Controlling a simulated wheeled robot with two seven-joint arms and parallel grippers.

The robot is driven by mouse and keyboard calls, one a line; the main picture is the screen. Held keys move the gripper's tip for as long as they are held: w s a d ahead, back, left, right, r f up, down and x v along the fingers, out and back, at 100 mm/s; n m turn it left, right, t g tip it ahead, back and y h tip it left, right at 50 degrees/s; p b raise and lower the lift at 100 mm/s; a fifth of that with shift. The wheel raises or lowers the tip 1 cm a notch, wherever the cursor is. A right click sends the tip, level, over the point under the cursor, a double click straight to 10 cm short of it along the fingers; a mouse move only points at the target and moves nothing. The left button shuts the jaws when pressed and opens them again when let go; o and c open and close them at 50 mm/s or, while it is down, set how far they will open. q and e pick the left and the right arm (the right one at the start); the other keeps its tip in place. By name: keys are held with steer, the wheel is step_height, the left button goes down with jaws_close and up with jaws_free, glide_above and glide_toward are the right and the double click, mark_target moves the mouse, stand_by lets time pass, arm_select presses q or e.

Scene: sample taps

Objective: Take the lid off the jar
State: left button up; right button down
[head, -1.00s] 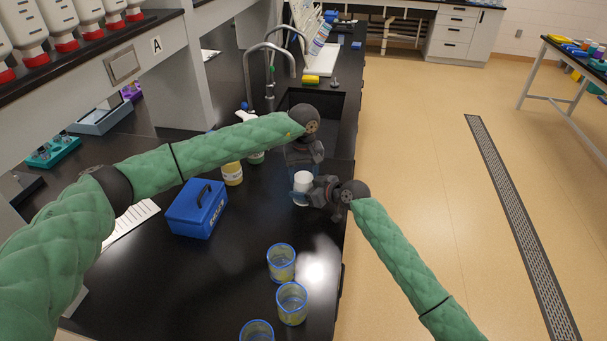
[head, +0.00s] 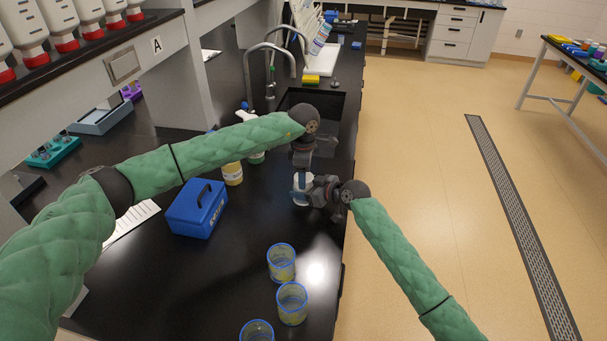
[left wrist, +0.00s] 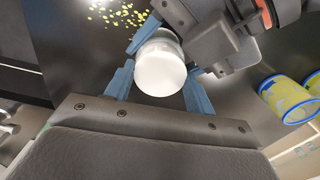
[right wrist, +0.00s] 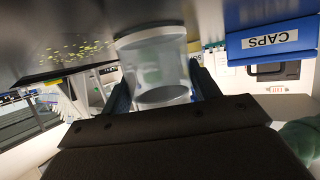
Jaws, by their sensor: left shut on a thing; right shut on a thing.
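The jar stands at the bench edge near the sink, its pale side (head: 302,199) partly covered by my grippers in the head view. My left gripper (head: 300,180) points down over it from above. In the left wrist view the round white lid (left wrist: 160,70) sits between the blue fingers of this gripper (left wrist: 160,88), which is shut on it. My right gripper (head: 313,193) comes from the right and is shut on the jar's body. The translucent jar body (right wrist: 153,65) shows between its fingers (right wrist: 162,92) in the right wrist view. Whether the lid still touches the jar is unclear.
A blue caps box (head: 198,209) and a yellow-labelled bottle (head: 232,173) stand to the left. Blue-rimmed beakers (head: 282,263) stand in front. The sink (head: 325,110) with its taps lies behind. Bench between the box and beakers is clear.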

arm_select(q)
steer(key=shift+n, duration=1.4)
steer(key=o, duration=1.1)
